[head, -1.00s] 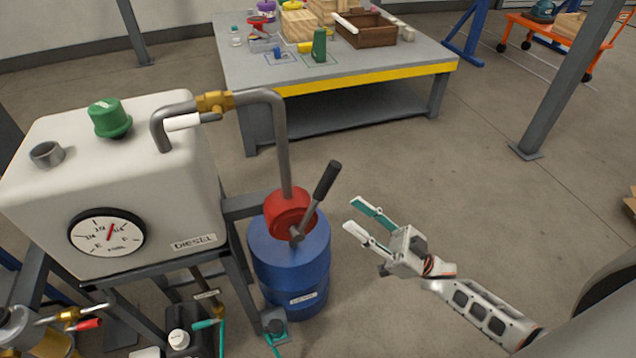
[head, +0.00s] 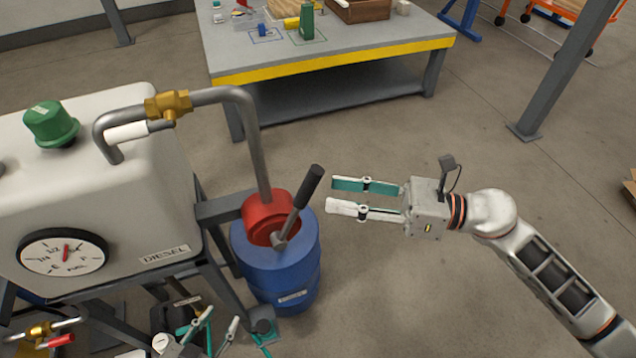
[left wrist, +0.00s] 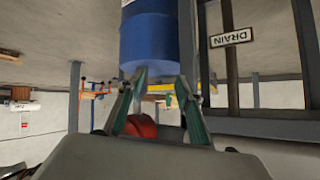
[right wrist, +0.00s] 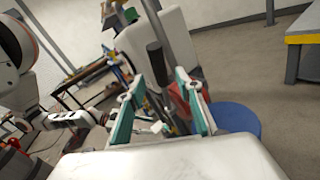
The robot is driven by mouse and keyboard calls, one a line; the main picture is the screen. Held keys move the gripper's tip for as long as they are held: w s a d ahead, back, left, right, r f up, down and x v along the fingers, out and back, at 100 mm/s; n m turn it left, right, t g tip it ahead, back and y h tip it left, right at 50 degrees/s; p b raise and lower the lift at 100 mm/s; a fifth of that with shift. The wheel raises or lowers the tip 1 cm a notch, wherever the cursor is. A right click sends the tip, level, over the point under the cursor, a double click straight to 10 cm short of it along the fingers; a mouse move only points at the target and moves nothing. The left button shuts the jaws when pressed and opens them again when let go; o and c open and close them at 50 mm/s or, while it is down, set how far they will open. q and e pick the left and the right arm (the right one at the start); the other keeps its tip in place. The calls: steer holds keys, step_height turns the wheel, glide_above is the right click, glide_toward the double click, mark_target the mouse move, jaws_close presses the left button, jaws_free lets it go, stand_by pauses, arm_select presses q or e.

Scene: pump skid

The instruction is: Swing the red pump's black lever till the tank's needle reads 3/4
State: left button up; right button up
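The red pump (head: 268,216) sits on the blue drum (head: 275,262). Its lever (head: 307,190) has a black grip and leans up to the right. My right gripper (head: 333,196) is open and empty, just right of the grip and apart from it. In the right wrist view, the black grip (right wrist: 157,62) shows between the open fingers. The white tank's gauge (head: 62,251) has a red needle pointing nearly straight up, near the 1/2 mark; its exact reading is unclear. My left gripper (head: 213,322) is low, below the tank; its fingers look open in the left wrist view (left wrist: 160,88).
A bent grey pipe (head: 252,135) with a brass valve (head: 168,104) joins tank and pump. The tank stand (head: 220,208) is beside the drum. A workbench (head: 330,65) stands behind. Floor right of the drum is clear.

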mark_target(308, 189)
steer(key=x, duration=0.6)
steer(key=shift+a+p, duration=0.35)
jaws_close()
